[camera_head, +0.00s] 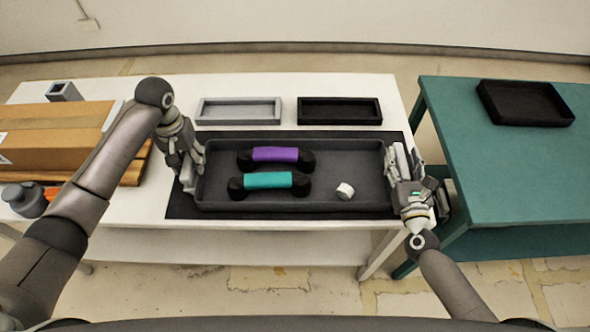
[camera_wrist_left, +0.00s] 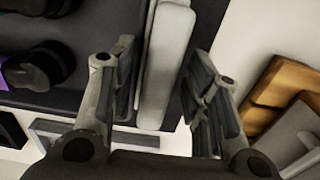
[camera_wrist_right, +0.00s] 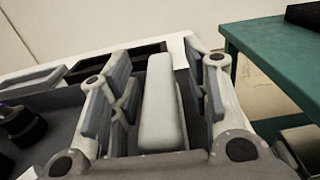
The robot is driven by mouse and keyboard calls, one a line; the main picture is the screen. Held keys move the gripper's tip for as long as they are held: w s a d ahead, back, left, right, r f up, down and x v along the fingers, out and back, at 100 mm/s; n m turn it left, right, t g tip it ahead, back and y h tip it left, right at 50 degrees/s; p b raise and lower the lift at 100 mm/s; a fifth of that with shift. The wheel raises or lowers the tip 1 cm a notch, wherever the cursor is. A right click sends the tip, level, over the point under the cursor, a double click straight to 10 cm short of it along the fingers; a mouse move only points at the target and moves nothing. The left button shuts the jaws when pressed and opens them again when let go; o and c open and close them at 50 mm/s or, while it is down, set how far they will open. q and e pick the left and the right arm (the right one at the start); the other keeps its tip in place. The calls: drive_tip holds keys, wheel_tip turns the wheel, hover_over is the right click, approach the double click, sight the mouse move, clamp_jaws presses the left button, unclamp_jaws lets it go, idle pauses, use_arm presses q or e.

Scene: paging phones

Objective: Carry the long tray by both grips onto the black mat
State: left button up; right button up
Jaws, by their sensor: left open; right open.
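The long dark grey tray (camera_head: 345,165) lies over the black mat (camera_head: 260,215), whose border shows around it in the head view. It holds a purple handset (camera_head: 275,154), a teal handset (camera_head: 268,180) and a small white cylinder (camera_head: 345,191). My left gripper (camera_head: 190,165) is at the tray's left end; in the left wrist view its open fingers (camera_wrist_left: 160,80) stand either side of a pale grip bar (camera_wrist_left: 168,60). My right gripper (camera_head: 399,165) is at the right end; its open fingers (camera_wrist_right: 158,85) straddle the other pale grip (camera_wrist_right: 162,110). Contact with the grips is unclear.
Behind the mat stand a grey shallow tray (camera_head: 240,103) and a black one (camera_head: 340,101). A cardboard box (camera_head: 55,130) and a grey bottle (camera_head: 25,198) are at the left. A green table (camera_head: 510,165) with a black tray (camera_head: 525,103) stands at the right, across a gap.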

use_arm(q)
wheel_tip(320, 180, up, 12)
use_arm(e)
drive_tip(key=s, duration=1.2)
idle(0.7)
